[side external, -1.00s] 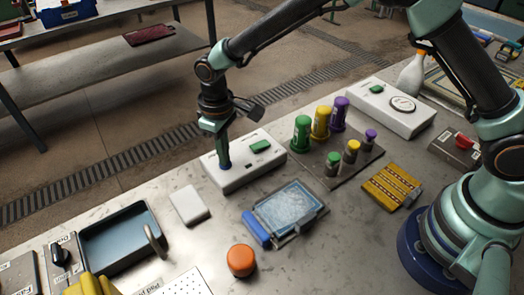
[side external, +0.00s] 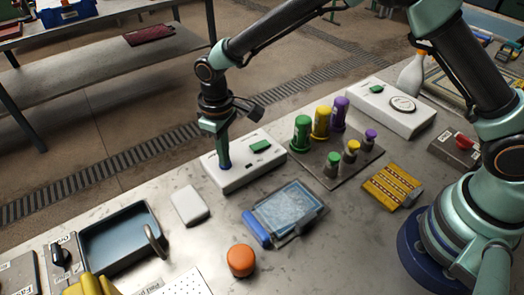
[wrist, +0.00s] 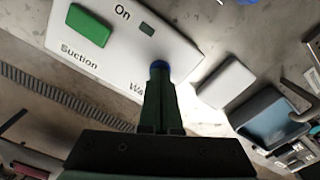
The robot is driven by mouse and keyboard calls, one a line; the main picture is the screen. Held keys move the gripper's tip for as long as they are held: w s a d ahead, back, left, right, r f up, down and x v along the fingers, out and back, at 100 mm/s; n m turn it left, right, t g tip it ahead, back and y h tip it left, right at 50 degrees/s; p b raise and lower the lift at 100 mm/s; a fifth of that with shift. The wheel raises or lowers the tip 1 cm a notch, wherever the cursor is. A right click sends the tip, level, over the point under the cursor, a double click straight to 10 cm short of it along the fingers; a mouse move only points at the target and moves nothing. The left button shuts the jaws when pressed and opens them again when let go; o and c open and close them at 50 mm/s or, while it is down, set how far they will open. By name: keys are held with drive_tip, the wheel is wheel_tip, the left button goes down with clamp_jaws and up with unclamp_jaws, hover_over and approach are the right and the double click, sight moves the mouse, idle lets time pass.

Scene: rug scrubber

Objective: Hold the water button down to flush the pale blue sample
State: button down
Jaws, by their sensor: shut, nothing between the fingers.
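The white control box (side external: 233,176) stands on the bench with a green Suction button (side external: 261,146) and a blue water button (side external: 226,165) on top. My gripper (wrist: 160,70) is shut and empty, pointing down with its tips on the blue button, which is mostly hidden under them. In the wrist view a thin blue rim of the button (wrist: 161,64) shows at the tips, beside partly covered lettering that starts "Wa". The pale blue sample (side external: 291,205) lies flat in a framed holder with a blue handle (side external: 255,229). Its surface shows faint whitish patches.
A white block (side external: 190,205) and a blue-grey basin (side external: 122,240) with a tap lie left of the box. An orange knob (side external: 241,261) stands in front. A rack (side external: 350,172) of coloured bottles stands to the right.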

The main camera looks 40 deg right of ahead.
drive_tip(key=shift+r, duration=3.5)
drive_tip(key=s+d+r+m+t, duration=0.2)
drive_tip(key=s+d+r, duration=0.2)
drive_tip(key=d+r, duration=0.4)
drive_tip(key=s+d+r+m+t, duration=0.2)
drive_tip(key=s+d+r, duration=0.3)
drive_tip(key=d, duration=0.5)
drive_tip(key=s+d+m+t, duration=0.1)
drive_tip(key=s+d+m, duration=0.1)
drive_tip(key=s+d, duration=0.3)
drive_tip(key=shift+s+d+r+t, duration=0.2)
drive_tip(key=shift+s+d+t, duration=0.05)
drive_tip(key=shift+s+t, duration=0.1)
